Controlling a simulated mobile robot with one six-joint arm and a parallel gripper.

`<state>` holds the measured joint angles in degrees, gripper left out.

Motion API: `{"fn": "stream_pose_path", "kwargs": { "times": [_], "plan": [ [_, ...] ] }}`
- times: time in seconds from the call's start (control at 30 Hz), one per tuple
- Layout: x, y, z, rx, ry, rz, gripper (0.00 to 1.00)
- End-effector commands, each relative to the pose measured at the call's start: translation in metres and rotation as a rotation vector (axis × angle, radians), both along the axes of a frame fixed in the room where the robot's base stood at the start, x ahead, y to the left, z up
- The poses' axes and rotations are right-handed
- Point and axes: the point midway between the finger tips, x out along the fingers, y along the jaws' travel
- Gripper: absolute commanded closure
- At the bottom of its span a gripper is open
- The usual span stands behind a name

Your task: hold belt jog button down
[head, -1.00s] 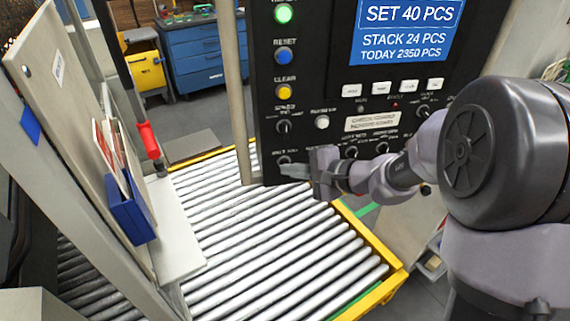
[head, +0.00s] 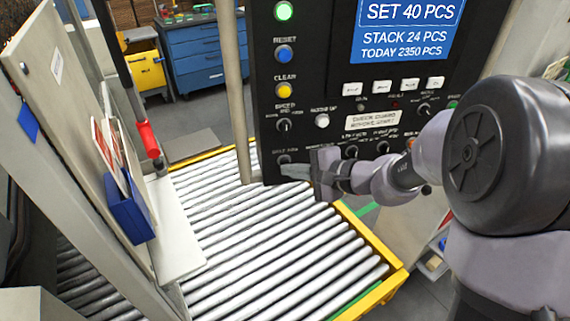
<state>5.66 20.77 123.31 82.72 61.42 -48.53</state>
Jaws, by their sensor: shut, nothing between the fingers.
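The black control panel (head: 330,105) stands over the roller conveyor. Near its lower left corner is a small dark round control (head: 284,159) under a blurred label, which looks like the belt jog button. My gripper (head: 286,170) is shut and empty, its tips pointing left at the panel's lower edge just below that control. The tips overlap the lower part of the control in this view. I cannot tell whether they touch it or whether it is pressed in.
Green, blue and yellow buttons (head: 283,90) run up the panel's left side, with knobs (head: 283,126) below. A blue screen (head: 405,30) is above. The roller conveyor (head: 270,240) lies beneath. A grey post (head: 240,100) stands left of the panel.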

Motion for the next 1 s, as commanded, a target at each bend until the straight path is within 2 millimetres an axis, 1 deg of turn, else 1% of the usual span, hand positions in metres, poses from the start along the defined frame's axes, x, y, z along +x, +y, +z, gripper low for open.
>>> {"fn": "stream_pose_path", "kwargs": {
  "times": [0.2, 0.47, 0.9, 1.0],
  "plan": [
    [-0.01, -0.002, -0.001, 0.001, -0.001, 0.0, 1.0],
    [-0.012, -0.003, -0.001, 0.0, 0.0, 0.0, 1.0],
    [-0.052, -0.013, -0.002, 0.0, -0.002, -0.001, 1.0],
    [-0.058, -0.015, -0.002, 0.0, 0.0, -0.001, 1.0]
  ]
}}
